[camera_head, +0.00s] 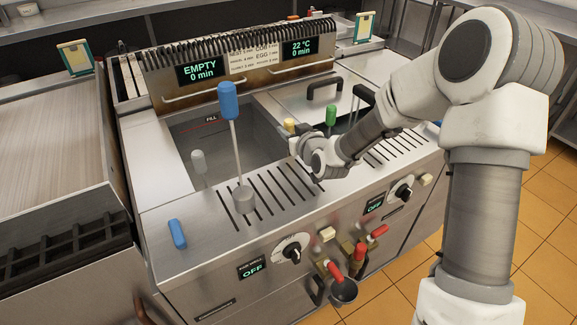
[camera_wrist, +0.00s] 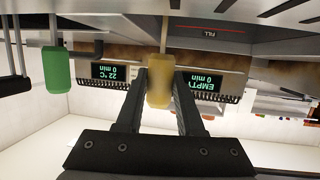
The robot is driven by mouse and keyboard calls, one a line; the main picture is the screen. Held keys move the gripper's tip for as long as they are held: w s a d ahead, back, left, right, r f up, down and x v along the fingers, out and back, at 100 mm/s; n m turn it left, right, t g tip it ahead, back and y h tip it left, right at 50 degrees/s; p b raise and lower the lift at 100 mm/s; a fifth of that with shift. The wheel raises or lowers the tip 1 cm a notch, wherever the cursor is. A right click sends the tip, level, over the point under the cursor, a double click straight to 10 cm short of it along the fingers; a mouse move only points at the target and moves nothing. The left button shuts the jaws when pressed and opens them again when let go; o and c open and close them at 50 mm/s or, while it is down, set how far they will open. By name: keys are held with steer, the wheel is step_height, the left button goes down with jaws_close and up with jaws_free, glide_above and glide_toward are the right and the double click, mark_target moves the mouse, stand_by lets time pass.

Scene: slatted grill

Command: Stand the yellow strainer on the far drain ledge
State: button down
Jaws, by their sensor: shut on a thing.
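The yellow strainer shows as a yellow handle (camera_head: 289,125) just behind my wrist in the head view. In the wrist view, which is upside down, its handle (camera_wrist: 158,92) sits between the two dark fingers of my gripper (camera_wrist: 160,78), which is shut on it. A thin rod runs from the handle toward the basin marked FILL. The strainer's basket is hidden in the head view and out of frame in the wrist view. Slotted drain ledges lie along the front of the cooker: one at left (camera_head: 262,203), one farther right (camera_head: 385,153), partly behind my arm.
A blue-handled strainer (camera_head: 228,100) stands upright on the left slotted ledge. A green handle (camera_head: 331,115) stands right of the yellow one, and a grey handle (camera_head: 198,161) in the left basin. A blue block (camera_head: 177,233) lies on the front left corner. Black lid handles (camera_head: 324,88) rise behind.

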steer(key=shift+r, duration=0.2)
step_height(320, 180, up, 24)
steer(key=p, duration=1.1)
steer(key=shift+f+p, duration=0.15)
steer(key=shift+p, duration=0.25)
stand_by(2.1)
